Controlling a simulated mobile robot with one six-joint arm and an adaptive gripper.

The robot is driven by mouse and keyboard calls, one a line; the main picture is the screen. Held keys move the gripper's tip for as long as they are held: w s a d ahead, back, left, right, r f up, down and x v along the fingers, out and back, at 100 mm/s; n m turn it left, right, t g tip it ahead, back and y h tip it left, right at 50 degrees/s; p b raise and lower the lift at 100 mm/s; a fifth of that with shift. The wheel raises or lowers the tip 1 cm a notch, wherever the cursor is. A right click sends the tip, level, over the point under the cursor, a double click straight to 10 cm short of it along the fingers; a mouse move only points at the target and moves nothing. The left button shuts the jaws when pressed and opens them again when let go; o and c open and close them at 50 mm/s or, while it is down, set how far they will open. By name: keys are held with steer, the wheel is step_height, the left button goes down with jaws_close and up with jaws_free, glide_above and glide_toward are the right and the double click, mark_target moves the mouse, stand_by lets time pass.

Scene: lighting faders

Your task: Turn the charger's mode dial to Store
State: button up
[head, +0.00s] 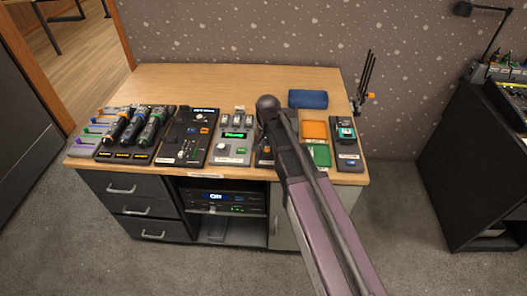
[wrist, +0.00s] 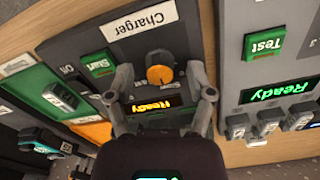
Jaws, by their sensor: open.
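In the wrist view the charger (wrist: 187,38) is a dark panel with a white "Charger" label, seen upside down. Its mode dial (wrist: 159,75) is a round orange and grey knob. A display (wrist: 156,104) lit with "Ready" in orange sits on the gripper's side of the dial. My gripper (wrist: 160,78) is open, with one finger on each side of the dial in the picture. I cannot tell whether the fingers touch it. The dial's setting is too small to read. In the head view my arm hides most of the charger (head: 263,155) and the gripper.
A green Start button (wrist: 97,64) is left of the dial in the wrist view. A grey unit (wrist: 262,100) with a green "Ready" display and a Test button stands to the right. In the head view several other devices line the wooden desk (head: 200,80); its back left is clear.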

stand_by(0.3)
jaws_close()
steer(key=shift+a, duration=0.25)
steer(key=shift+d, duration=0.2)
